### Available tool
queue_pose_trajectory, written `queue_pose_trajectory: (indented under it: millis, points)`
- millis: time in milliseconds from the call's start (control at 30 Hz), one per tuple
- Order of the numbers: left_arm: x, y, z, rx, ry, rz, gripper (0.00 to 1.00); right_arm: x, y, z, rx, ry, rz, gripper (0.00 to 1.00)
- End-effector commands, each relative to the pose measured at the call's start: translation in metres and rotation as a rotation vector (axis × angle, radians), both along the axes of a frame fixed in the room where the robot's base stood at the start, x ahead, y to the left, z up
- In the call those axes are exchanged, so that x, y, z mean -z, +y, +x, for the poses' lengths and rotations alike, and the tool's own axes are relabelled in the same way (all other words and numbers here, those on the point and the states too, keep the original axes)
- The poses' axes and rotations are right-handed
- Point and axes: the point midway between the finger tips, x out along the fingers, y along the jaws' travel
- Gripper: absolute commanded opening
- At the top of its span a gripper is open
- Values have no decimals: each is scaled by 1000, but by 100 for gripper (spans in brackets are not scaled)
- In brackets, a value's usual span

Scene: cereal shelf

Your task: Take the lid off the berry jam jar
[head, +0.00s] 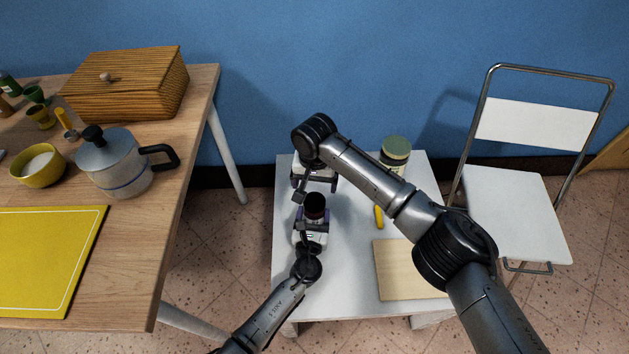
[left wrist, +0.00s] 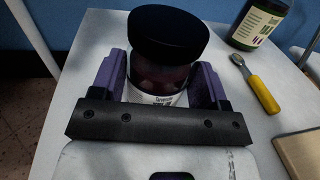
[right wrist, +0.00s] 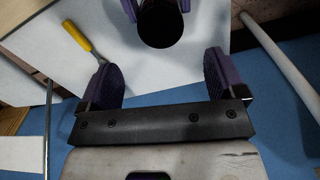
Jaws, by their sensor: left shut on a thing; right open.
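The berry jam jar (left wrist: 157,82) has dark red contents and a white label with dark print. Its black lid (left wrist: 168,36) sits on top, also seen in the head view (head: 314,202) and from above in the right wrist view (right wrist: 160,22). My left gripper (head: 312,228) is shut on the jar body, its purple fingers on either side below the lid, over the small white table. My right gripper (right wrist: 162,62) is open and empty, beyond the jar on the wall side and apart from the lid. My right arm partly hides it in the head view.
On the white table (head: 345,285) are a green-lidded jar (head: 396,150), a yellow-handled utensil (head: 379,216) and a pale board (head: 405,270). A white chair (head: 515,205) stands right.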

Motion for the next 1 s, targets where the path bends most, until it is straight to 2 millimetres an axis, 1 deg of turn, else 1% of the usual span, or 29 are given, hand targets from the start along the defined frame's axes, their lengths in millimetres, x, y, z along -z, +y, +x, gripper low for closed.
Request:
queue_pose_trajectory:
  millis: [33,100,200,400,533,633,1000]
  points:
    - [0,0,0,0,1,1,2,0,0,0,83,0,1,89]
    - [0,0,0,0,1,1,2,0,0,0,196,0,2,89]
    - [0,0,0,0,1,1,2,0,0,0,335,0,2,89]
    - [1,0,0,0,1,1,2,0,0,0,521,0,2,89]
    - [1,0,0,0,1,1,2,2,0,0,580,0,2,89]
    - [1,0,0,0,1,1,2,9,0,0,599,1,0,89]
    - [1,0,0,0,1,0,2,57,1,0,602,0,1,89]
